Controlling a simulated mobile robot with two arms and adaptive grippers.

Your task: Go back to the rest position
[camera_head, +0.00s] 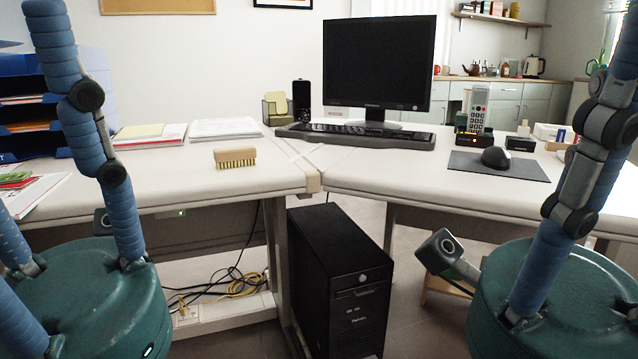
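Neither of my grippers shows in the head view. My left blue arm rises along the left side and leaves the picture at the top left. My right blue arm rises along the right side and leaves at the top right. Whether either gripper holds something cannot be seen. The visible arm parts look raised in front of the desks.
A wooden brush (235,157) lies on the left desk (190,187). A monitor (379,62), keyboard (355,136), phone (477,110) and mouse (495,157) stand behind on the desks. Blue trays (27,75) stand at left. A black computer (340,280) stands below.

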